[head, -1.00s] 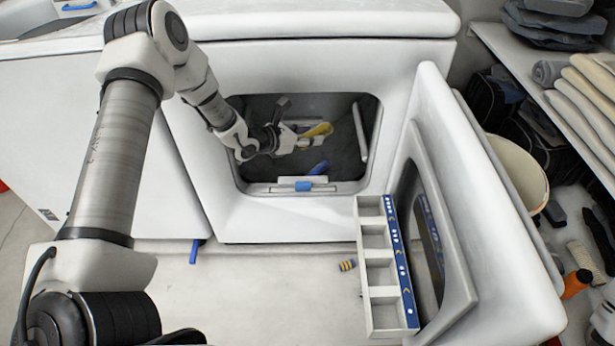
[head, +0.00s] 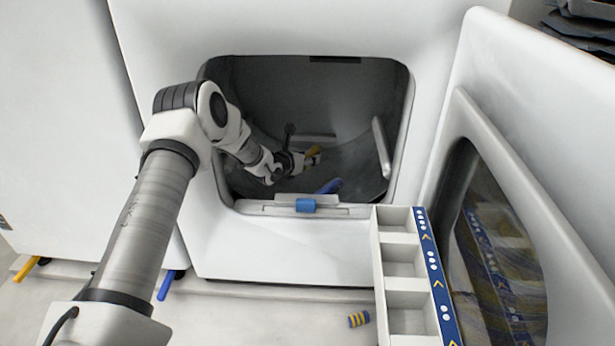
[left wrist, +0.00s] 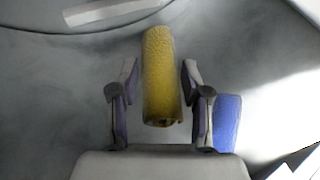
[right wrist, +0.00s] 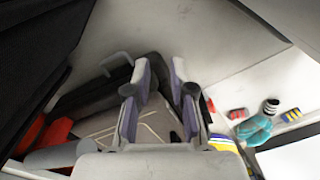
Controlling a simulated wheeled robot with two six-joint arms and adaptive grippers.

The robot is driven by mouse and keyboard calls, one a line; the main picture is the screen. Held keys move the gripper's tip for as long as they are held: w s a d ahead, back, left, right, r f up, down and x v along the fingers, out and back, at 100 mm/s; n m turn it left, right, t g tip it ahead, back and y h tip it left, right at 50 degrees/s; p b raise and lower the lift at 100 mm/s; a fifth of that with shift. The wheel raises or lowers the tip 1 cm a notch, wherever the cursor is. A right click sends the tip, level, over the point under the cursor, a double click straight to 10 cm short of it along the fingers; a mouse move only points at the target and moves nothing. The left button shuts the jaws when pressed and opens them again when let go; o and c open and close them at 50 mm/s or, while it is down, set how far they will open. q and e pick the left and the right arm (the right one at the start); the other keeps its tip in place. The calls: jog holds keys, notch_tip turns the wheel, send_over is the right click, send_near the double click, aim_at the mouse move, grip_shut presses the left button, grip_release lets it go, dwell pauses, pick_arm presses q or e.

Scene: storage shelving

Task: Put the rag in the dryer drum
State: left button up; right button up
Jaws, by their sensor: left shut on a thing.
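The yellow rolled rag (head: 313,153) is inside the dryer drum (head: 275,95). My left gripper (head: 303,160) reaches in through the round-cornered opening and is shut on the rag. In the left wrist view the rag (left wrist: 161,75) stands lengthwise between the two fingers (left wrist: 158,75), above the grey drum wall. A blue roll (head: 329,187) lies low in the drum, and it shows right of the fingers in the left wrist view (left wrist: 228,122). My right gripper (right wrist: 160,70) is open and empty, and only its own wrist view shows it.
The dryer door (head: 515,70) stands open at the right. A white compartment tray (head: 408,291) with a blue edge stands in front of it. A blue latch piece (head: 306,205) sits on the opening's lower lip. A striped yellow-blue piece (head: 358,319) lies on the floor.

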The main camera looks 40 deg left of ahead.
pick_arm(q)
notch_tip(320, 180, down, 4)
jog(key=shift+r+b, duration=0.1)
jog(key=shift+b, duration=0.75)
jog(key=shift+r, duration=0.15)
jog(key=shift+f+b, duration=0.35)
jog(key=shift+f, duration=0.25)
jog(key=shift+f, duration=0.1)
jog(key=o, duration=1.4)
